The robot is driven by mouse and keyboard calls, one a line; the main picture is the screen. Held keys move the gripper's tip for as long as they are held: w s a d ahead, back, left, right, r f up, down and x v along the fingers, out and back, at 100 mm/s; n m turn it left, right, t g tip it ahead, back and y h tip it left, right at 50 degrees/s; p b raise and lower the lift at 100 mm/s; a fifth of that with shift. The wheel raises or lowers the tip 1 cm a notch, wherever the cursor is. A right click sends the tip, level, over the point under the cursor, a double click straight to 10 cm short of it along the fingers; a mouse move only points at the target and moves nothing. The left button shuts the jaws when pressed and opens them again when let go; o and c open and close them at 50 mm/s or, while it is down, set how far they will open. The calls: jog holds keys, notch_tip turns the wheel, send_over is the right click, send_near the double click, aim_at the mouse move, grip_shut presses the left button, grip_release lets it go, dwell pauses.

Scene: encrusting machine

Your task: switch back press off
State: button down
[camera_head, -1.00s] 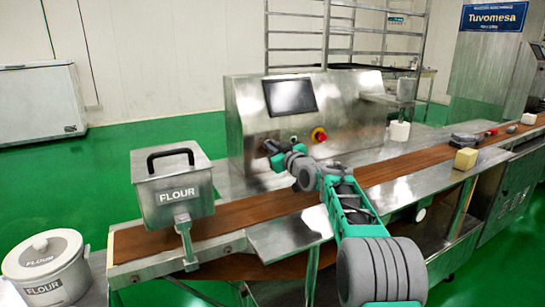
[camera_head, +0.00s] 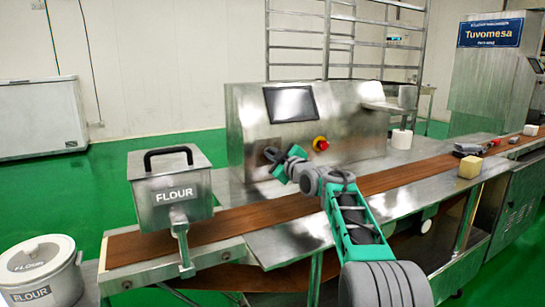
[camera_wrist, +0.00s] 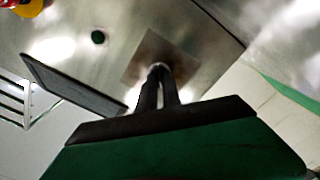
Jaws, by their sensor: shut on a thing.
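The steel machine (camera_head: 360,118) stands behind the belt, with a dark screen (camera_head: 290,103) and a red button on a yellow base (camera_head: 320,144) on its front. My gripper (camera_head: 271,154) is at the front panel, below the screen and left of the red button. In the wrist view, my gripper's fingers (camera_wrist: 158,85) are close together on a small switch (camera_wrist: 157,67) in front of a square plate (camera_wrist: 160,52). The fingers hide most of the switch, so its setting cannot be told. A dark round button (camera_wrist: 98,37) is beside the plate.
A flour hopper (camera_head: 171,192) stands over the left end of the brown belt (camera_head: 405,173). A white flour bucket (camera_head: 42,268) is at lower left. A pale block (camera_head: 470,167) and several small items lie toward the right. A rack (camera_head: 340,45) stands behind.

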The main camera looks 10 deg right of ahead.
jog(key=c, duration=1.5)
grip_release()
jog(key=v, duration=0.8)
jog(key=shift+p, duration=0.4)
